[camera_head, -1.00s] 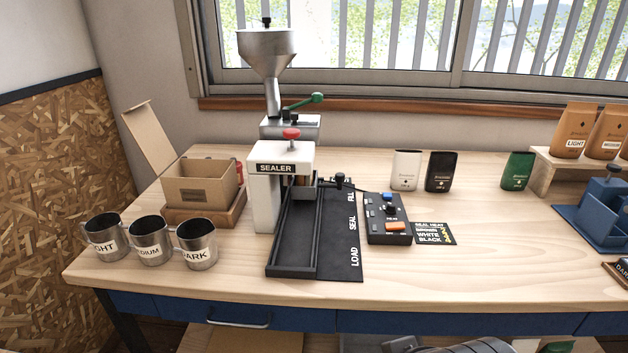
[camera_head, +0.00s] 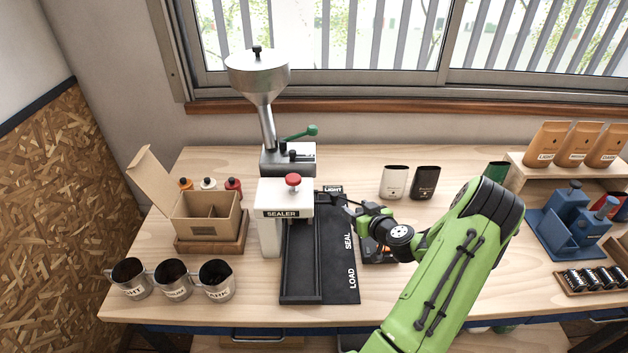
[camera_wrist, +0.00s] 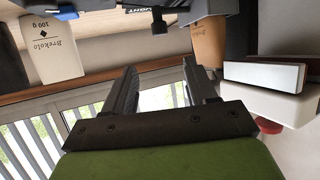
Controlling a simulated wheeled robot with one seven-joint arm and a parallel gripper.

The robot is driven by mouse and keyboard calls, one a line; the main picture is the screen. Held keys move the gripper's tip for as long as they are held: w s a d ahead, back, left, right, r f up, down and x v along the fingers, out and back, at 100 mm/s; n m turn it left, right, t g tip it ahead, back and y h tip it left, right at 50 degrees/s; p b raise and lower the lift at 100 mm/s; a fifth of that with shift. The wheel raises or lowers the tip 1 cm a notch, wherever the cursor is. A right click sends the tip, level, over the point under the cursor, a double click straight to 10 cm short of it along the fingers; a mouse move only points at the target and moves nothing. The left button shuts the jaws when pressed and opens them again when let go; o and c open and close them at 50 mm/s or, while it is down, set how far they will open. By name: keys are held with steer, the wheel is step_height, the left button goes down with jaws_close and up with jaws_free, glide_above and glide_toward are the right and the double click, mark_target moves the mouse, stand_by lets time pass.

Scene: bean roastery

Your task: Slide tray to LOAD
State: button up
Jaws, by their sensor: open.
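The black slide track (camera_head: 300,285) runs from under the white sealer (camera_head: 270,212) toward the front edge, beside a mat (camera_head: 338,285) marked LOAD and SEAL. The tray is mostly hidden by the sealer and my gripper in the head view. In the wrist view a black knob on a rod (camera_wrist: 159,28) stands beyond my fingertips, near a brown bag (camera_wrist: 208,45) beside the white sealer (camera_wrist: 265,75). My gripper (camera_head: 342,202) is at the far end of the mat, right of the sealer. In the wrist view its jaws (camera_wrist: 162,72) are apart, with nothing between them.
White and black pouches (camera_head: 395,182) stand behind my arm. The control box (camera_head: 378,250) is partly covered by my wrist. Steel mugs (camera_head: 173,280) and an open carton (camera_head: 205,215) stand left. The table in front of the track is narrow.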

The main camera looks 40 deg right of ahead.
mark_target(335, 195)
steer(key=x, duration=0.5)
steer(key=p+x, duration=0.1)
steer(key=x, duration=0.9)
steer(key=shift+w+f, duration=0.1)
steer(key=shift+f, duration=0.3)
jaws_close()
